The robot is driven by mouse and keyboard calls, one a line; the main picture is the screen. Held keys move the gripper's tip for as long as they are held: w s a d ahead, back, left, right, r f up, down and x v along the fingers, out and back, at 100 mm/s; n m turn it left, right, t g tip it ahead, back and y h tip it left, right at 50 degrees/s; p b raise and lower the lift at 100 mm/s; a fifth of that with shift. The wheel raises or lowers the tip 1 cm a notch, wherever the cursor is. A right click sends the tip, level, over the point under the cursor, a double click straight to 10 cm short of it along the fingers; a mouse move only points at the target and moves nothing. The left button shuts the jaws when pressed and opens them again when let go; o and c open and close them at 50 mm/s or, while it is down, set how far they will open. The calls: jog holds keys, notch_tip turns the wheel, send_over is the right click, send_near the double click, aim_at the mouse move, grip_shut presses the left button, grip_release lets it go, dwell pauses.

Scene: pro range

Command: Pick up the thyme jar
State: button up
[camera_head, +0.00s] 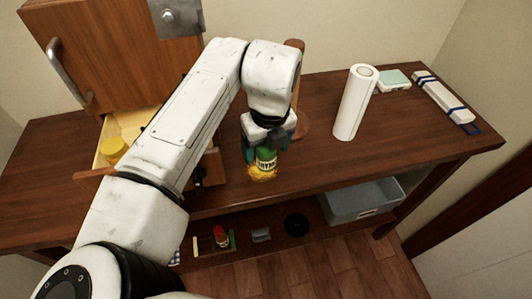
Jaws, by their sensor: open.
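The thyme jar (265,157) stands on the wooden tabletop near its front edge. The top of the jar is hidden by my gripper. I cannot tell whether the fingers touch it.
A white paper roll (355,102) stands to the right, with a pale green-topped box (393,80) and a long white-and-blue case (444,102) beyond. A grey bin (362,203) sits below.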

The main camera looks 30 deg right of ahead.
jog(key=shift+f, duration=0.2)
jog(key=c, duration=1.2)
